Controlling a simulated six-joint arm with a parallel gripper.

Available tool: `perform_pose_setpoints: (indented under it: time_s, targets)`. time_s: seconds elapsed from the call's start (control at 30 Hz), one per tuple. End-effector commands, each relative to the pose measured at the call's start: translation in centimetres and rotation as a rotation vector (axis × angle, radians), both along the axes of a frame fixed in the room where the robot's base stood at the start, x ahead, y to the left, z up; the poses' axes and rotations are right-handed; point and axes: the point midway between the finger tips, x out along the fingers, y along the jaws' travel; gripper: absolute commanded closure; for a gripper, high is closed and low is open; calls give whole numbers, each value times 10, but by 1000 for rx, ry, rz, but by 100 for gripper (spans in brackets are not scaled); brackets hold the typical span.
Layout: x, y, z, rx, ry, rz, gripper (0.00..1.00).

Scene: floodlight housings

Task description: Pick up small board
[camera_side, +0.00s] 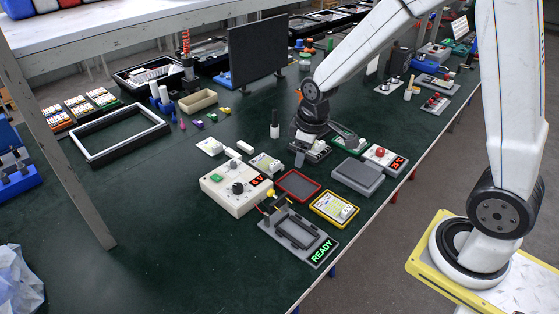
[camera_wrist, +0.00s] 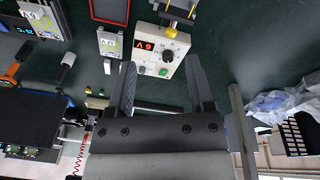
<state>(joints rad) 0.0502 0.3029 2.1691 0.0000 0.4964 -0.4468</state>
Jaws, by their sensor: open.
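A small pale board (camera_side: 266,163) with yellow-green parts lies flat on the green table, behind the power box. It also shows in the wrist view (camera_wrist: 110,42), left of the power box. A similar board in a yellow frame (camera_side: 335,208) lies nearer the front edge, and another pale board (camera_side: 210,146) lies to the left. I cannot tell which of them is the small board. My gripper (camera_side: 320,148) is over the table, right of the first board. In the wrist view its two fingers (camera_wrist: 160,72) are spread with nothing between them.
A power box (camera_side: 236,189) reading 6 V stands beside a red-rimmed tray (camera_side: 298,186) and a dark fixture marked READY (camera_side: 299,238). A grey lidded box (camera_side: 358,175) stands right. A black upright panel (camera_side: 257,52) stands behind.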

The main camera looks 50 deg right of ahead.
Motion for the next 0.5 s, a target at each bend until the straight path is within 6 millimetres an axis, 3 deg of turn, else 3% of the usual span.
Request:
perform_pose_setpoints:
  time_s: [0.1,0.5]
  targets:
    - [31,-9,-8,-20,20,111,32]
    - [114,-39,-45,-70,82,504,32]
